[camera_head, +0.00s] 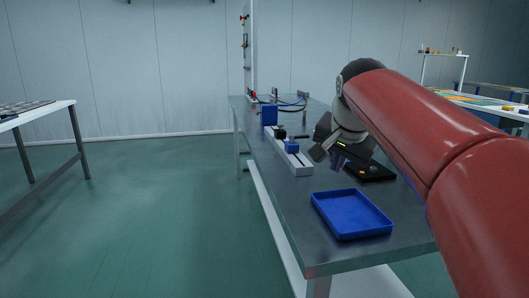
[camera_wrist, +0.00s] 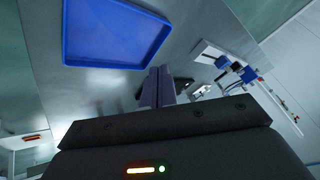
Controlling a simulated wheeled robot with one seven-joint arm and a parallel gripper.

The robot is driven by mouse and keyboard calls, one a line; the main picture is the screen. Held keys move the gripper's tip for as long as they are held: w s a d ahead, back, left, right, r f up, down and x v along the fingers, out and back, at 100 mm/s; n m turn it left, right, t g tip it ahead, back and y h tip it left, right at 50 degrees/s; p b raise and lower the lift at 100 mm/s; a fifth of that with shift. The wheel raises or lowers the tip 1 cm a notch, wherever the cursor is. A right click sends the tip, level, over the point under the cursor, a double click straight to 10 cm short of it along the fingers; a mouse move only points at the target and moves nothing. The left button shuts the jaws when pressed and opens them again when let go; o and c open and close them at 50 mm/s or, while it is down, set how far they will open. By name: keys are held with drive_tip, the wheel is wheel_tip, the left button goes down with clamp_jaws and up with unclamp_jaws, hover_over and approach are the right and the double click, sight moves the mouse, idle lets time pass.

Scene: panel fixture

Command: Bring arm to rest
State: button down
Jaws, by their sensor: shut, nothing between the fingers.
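My red arm reaches in from the right in the head view. My gripper (camera_head: 338,163) is above the grey workbench (camera_head: 285,203), behind the blue tray (camera_head: 350,214) and over the near end of a black panel. In the wrist view my gripper's fingers (camera_wrist: 158,86) are together with nothing between them. They point towards the bench top, and the blue tray (camera_wrist: 112,34) lies to their upper left. The tray looks empty.
A black panel (camera_head: 375,172) lies partly under my gripper. A pale rail fixture (camera_head: 292,154) with blue blocks runs along the bench to the left, with a blue box (camera_head: 269,115) behind. Another table (camera_head: 38,112) stands far left, with open floor between.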

drive_tip(key=s+f+n, duration=0.1)
drive_tip(key=s+f, duration=0.2)
drive_tip(key=s, duration=0.1)
drive_tip(key=s+f+n, duration=0.1)
drive_tip(key=s+f, duration=0.2)
drive_tip(key=s, duration=0.2)
drive_tip(key=s+f+n, duration=0.1)
drive_tip(key=s+f, duration=0.2)
drive_tip(key=s, duration=0.2)
drive_tip(key=shift+d+f+n+g, duration=0.1)
drive_tip(key=shift+d+n+g, duration=0.05)
drive_tip(key=shift+n+g, duration=0.25)
drive_tip(key=s+f+n, duration=0.3)
drive_tip(key=s+f, duration=0.8)
drive_tip(key=f, duration=0.1)
drive_tip(key=shift+g, duration=0.3)
